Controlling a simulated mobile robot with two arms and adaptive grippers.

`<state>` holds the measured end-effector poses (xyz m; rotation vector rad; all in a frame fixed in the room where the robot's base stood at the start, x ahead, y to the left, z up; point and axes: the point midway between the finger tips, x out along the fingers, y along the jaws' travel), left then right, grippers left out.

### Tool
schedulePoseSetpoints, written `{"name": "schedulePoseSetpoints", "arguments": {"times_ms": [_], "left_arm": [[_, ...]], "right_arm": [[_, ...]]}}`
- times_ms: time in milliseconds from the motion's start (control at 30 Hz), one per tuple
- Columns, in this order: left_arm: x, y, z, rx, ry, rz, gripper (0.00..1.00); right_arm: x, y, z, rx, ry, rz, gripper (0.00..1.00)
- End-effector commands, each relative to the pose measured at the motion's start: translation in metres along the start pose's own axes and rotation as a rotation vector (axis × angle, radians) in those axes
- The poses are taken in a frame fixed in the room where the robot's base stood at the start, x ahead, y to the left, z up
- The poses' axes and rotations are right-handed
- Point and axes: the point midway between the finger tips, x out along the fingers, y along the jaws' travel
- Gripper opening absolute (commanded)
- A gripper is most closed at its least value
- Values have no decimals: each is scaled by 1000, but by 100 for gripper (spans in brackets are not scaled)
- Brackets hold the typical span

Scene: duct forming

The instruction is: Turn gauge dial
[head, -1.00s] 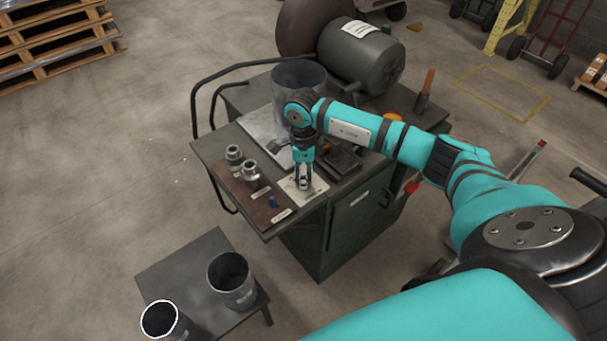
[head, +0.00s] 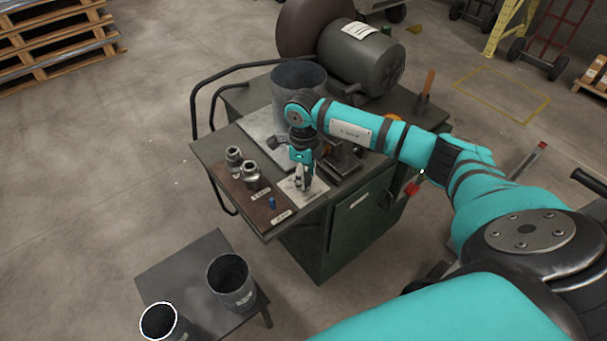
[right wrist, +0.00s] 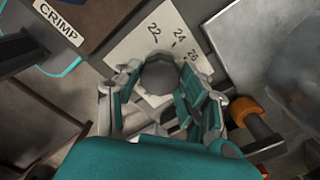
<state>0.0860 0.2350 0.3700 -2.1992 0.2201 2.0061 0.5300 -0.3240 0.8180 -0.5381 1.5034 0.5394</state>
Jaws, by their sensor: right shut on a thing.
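The gauge dial (right wrist: 160,78) is a round grey knob on a white plate (right wrist: 126,48) printed with 22, 24 and 26. In the head view the plate (head: 317,189) lies near the front of the machine's top, and the dial is mostly hidden by the gripper. My right gripper (head: 302,184) points down over the plate. In the right wrist view its fingers (right wrist: 163,76) are on both sides of the dial, shut on it. My left gripper is not in view.
Two metal fittings (head: 250,176) and a small blue piece (head: 272,203) are left of the plate. A CRIMP label (right wrist: 58,23) is nearby. Two dark duct pieces (head: 231,281) stand on a low table (head: 185,258).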

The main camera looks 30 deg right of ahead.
Motion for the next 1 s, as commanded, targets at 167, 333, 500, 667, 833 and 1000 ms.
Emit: {"name": "schedulePoseSetpoints", "arguments": {"times_ms": [167,333,500,667,833,1000], "left_arm": [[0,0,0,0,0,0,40],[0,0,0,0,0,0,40],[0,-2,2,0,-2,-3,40],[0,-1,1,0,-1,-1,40],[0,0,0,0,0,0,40],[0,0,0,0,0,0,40]], "right_arm": [[-1,-1,0,0,-2,-2,59],[-1,0,0,0,-1,-1,64],[-2,-1,0,-1,-1,-1,64],[-21,-1,1,-1,-4,-4,64],[-57,-2,1,-1,-5,-5,64],[-92,-1,1,-1,-4,-5,64]]}}
